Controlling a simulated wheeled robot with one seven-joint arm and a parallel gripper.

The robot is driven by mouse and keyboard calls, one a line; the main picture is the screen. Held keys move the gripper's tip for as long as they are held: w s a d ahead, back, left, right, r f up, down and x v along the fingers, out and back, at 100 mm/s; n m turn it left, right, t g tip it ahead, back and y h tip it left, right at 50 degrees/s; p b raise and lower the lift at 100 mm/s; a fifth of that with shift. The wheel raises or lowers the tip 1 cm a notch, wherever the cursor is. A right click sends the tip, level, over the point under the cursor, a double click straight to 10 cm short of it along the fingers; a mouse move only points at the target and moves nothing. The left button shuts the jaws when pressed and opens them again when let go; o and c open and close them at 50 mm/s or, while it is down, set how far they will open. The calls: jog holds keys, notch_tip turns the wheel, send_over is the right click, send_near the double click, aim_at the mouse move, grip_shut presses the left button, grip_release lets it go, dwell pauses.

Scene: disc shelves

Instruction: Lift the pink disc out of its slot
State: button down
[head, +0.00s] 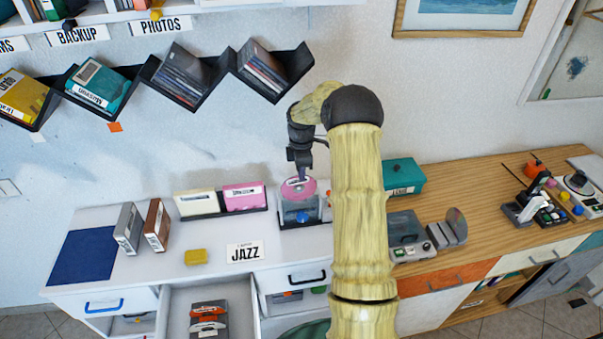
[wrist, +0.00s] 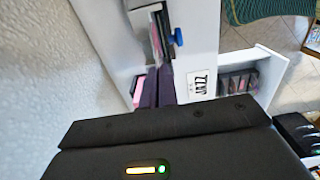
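The pink disc (head: 297,190) stands upright in a slot of a small grey holder (head: 303,213) with a blue button, on the white counter. Its upper part shows above the holder; its lower part is hidden inside. My gripper (head: 302,175) points down at the disc's top edge, and its fingertips overlap the disc in the head view. In the wrist view my two dark purple fingers (wrist: 155,92) are close together. The disc cannot be made out there, so I cannot tell whether they grip it.
A cream case (head: 197,203) and a pink case (head: 243,197) stand left of the holder. A JAZZ sign (head: 245,252) is in front. A drawer (head: 176,302) is open at the lower left. A teal box (head: 402,176) stands right, behind my arm.

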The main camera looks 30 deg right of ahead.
jog(key=shift+r+p, duration=1.25)
jog(key=shift+r, duration=0.5)
jog(key=shift+w+f, duration=0.1)
